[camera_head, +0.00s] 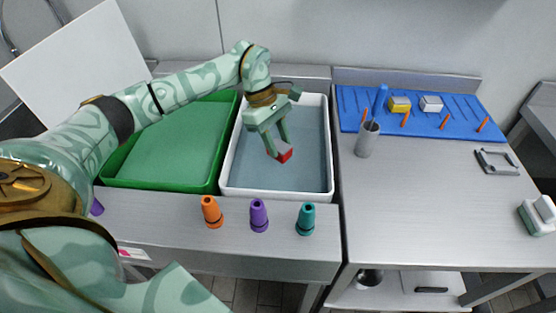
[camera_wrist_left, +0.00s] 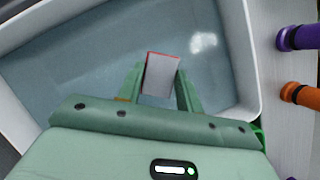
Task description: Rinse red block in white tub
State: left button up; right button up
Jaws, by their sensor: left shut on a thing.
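My left gripper (camera_head: 276,150) is shut on the red block (camera_head: 285,156) and holds it over the white tub (camera_head: 227,170), inside its rim as seen from the head. The tub holds grey-blue water. In the left wrist view the red block (camera_wrist_left: 162,74) sits between the fingers of my left gripper (camera_wrist_left: 161,82), showing a pale grey face with red edges. The tub (camera_wrist_left: 246,50) surrounds it there. I cannot tell whether the block touches the water. My right gripper is not in view.
A green tub (camera_head: 215,165) stands left of the white one. At right are a blue rack (camera_head: 455,105) with yellow (camera_head: 400,104) and white blocks, and a grey cup (camera_head: 367,140).

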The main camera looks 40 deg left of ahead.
aim_at(278, 144)
pick_arm(q)
jog(key=shift+r+p, duration=1.95)
jog(key=shift+r, duration=1.4)
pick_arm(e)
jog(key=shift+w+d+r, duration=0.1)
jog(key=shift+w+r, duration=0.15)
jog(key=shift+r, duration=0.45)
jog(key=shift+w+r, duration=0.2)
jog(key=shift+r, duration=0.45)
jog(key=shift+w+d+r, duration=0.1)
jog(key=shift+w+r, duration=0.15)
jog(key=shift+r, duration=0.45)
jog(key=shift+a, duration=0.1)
pick_arm(q)
notch_tip(278, 144, up, 4)
jog(key=p, duration=0.3)
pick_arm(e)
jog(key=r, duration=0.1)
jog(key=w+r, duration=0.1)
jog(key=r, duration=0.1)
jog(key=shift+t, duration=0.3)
